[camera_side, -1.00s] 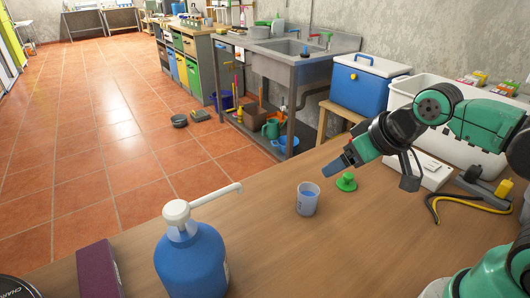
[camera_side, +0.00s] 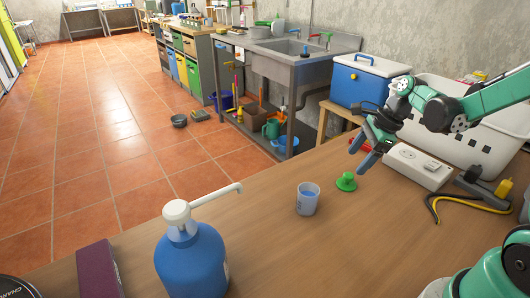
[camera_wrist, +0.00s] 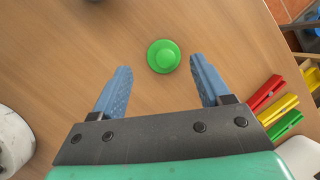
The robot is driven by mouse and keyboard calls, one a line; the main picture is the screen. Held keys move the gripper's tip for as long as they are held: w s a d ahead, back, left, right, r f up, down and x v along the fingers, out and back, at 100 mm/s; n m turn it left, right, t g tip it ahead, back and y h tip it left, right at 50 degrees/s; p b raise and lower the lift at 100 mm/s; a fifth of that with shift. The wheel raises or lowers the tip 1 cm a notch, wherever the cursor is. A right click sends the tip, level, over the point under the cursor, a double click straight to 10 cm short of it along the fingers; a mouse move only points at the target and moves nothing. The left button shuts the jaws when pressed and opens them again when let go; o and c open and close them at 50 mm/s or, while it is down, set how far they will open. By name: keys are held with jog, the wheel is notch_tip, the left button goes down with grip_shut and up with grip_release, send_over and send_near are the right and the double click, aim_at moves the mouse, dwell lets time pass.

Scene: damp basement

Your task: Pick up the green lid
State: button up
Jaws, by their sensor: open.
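The green lid (camera_side: 346,182) lies on the wooden table, just right of a small cup of blue liquid (camera_side: 307,199). It has a round knob on top. My gripper (camera_side: 361,157) is open and empty, above the table and a little behind and right of the lid in the side view. In the wrist view the lid (camera_wrist: 164,56) sits beyond the fingertips, roughly centred between the two blue fingers of my gripper (camera_wrist: 160,75). Nothing covers the lid in either view.
A blue pump bottle (camera_side: 190,260) and a purple box (camera_side: 99,270) stand at the front left. A white power-socket box (camera_side: 417,166) and a black-and-yellow cable (camera_side: 434,207) lie to the right. Red, yellow and green clips (camera_wrist: 278,107) show in the wrist view. The front middle table is clear.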

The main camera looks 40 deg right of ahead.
aim_at(349, 174)
jog(key=shift+d+f+m+y, duration=0.3)
jog(key=shift+d+f+m, duration=0.4)
jog(key=shift+m, duration=0.4)
jog(key=shift+x, duration=2.8)
jog(key=c, duration=0.9)
